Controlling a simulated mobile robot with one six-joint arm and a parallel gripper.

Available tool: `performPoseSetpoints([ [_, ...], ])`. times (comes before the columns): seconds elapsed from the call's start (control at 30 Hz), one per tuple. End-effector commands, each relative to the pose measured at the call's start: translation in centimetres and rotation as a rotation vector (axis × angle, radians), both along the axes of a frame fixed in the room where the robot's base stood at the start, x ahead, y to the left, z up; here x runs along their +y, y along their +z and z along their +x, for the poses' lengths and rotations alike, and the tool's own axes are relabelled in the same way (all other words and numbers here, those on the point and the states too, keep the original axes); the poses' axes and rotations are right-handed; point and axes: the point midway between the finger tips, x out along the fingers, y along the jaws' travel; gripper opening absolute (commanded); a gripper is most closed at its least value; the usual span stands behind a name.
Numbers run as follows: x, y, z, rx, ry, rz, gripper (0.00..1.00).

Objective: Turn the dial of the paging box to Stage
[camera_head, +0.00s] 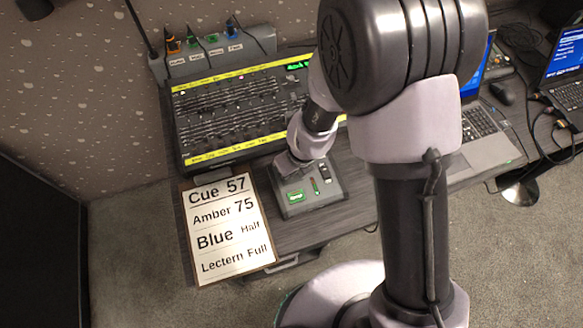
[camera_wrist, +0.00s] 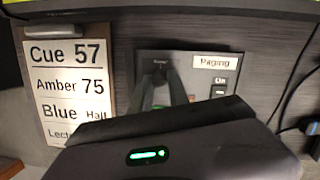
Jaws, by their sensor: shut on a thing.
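The paging box (camera_head: 334,190) is a grey box at the front of the desk. In the wrist view its panel (camera_wrist: 195,72) carries a white "Paging" label (camera_wrist: 215,62) and a dark switch (camera_wrist: 219,91). The dial (camera_wrist: 160,74) is a small dark knob on the panel's left part, with tiny lettering above it that is too small to read. My gripper (camera_wrist: 163,86) is shut on the dial, one finger on each side. Which way the dial points cannot be told. In the head view my gripper covers the dial.
A card (camera_head: 225,225) with cue text lies left of the box. A fader desk (camera_head: 230,115) stands behind it, with a grey strip of plugs (camera_head: 215,57) at the back. A laptop (camera_head: 478,135) is to the right. Cables (camera_wrist: 299,82) run right of the box.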

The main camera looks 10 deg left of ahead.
Motion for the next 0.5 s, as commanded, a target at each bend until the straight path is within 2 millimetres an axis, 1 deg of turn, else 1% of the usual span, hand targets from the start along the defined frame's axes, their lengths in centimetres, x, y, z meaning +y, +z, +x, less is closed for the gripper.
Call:
performPoseSetpoints([
  [0.03,0.01,0.01,0.01,0.000,-0.001,0.000,0.00],
  [0.07,0.01,0.01,0.01,0.000,-0.001,0.000,0.25],
  [0.1,0.01,0.01,0.01,0.000,-0.001,0.000,0.33],
  [0.17,0.00,0.01,0.01,0.000,-0.001,0.000,0.43],
  [0.43,0.00,0.03,0.00,0.000,0.000,0.000,0.43],
  [0.5,-0.04,0.39,-0.03,0.000,0.000,0.000,0.43],
])
